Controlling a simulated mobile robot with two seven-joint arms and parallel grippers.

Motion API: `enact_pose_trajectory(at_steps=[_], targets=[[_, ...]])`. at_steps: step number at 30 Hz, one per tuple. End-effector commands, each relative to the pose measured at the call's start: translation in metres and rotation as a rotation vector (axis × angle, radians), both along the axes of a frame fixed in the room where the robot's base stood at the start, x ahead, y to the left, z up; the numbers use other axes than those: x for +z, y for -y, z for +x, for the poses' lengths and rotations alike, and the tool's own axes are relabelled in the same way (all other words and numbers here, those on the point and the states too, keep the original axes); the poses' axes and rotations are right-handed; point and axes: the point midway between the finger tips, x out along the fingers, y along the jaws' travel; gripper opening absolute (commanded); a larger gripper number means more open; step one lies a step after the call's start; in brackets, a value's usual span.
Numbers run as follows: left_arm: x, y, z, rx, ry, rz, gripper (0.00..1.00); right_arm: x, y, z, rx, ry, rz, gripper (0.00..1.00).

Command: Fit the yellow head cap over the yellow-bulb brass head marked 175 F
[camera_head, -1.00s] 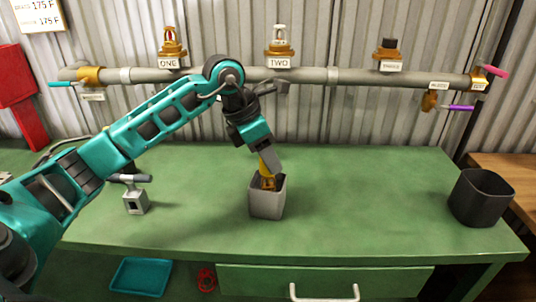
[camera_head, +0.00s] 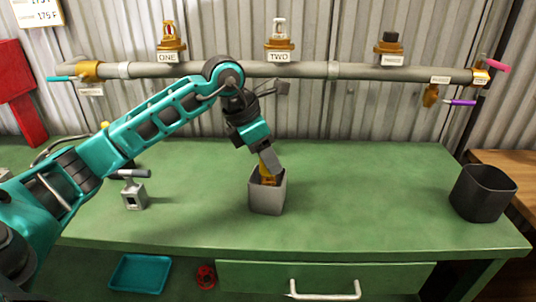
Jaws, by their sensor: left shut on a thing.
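My left gripper (camera_head: 269,166) reaches down into the grey open-topped box (camera_head: 267,202) on the green bench. It is shut on a small brass and yellow piece (camera_head: 268,181) at the box mouth; the fingers and box walls hide most of it. I cannot read a marking or make out a bulb on this piece. A small yellow thing (camera_head: 104,126) peeks out behind my left arm, too covered to tell if it is the yellow head cap. My right gripper is not in view.
A grey pipe (camera_head: 310,70) along the wall carries brass heads ONE (camera_head: 168,37) and TWO (camera_head: 278,37) and a black-topped fitting (camera_head: 388,44). A black bin (camera_head: 483,193) stands right. A grey fixture (camera_head: 133,194) stands left. The bench between box and bin is clear.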

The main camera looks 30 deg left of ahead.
Motion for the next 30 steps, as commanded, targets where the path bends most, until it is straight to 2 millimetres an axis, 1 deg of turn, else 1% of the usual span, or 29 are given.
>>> enact_pose_trajectory(at_steps=[3,4,12,24,27,30], targets=[[-0.004,0.000,0.000,0.000,-0.001,0.001,0.11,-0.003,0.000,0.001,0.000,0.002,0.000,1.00],[-0.003,0.000,0.000,0.000,0.000,0.000,0.46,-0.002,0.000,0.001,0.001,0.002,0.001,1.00],[-0.003,0.000,0.000,0.000,0.000,0.000,0.71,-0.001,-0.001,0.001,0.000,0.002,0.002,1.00],[-0.003,0.000,0.000,0.000,0.000,0.000,0.73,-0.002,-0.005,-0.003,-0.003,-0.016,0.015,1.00],[0.016,-0.005,-0.005,0.001,0.004,0.002,0.73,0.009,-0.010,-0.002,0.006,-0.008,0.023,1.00],[0.037,-0.012,-0.012,0.002,0.004,0.002,0.73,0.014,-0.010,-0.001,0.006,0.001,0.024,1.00]])
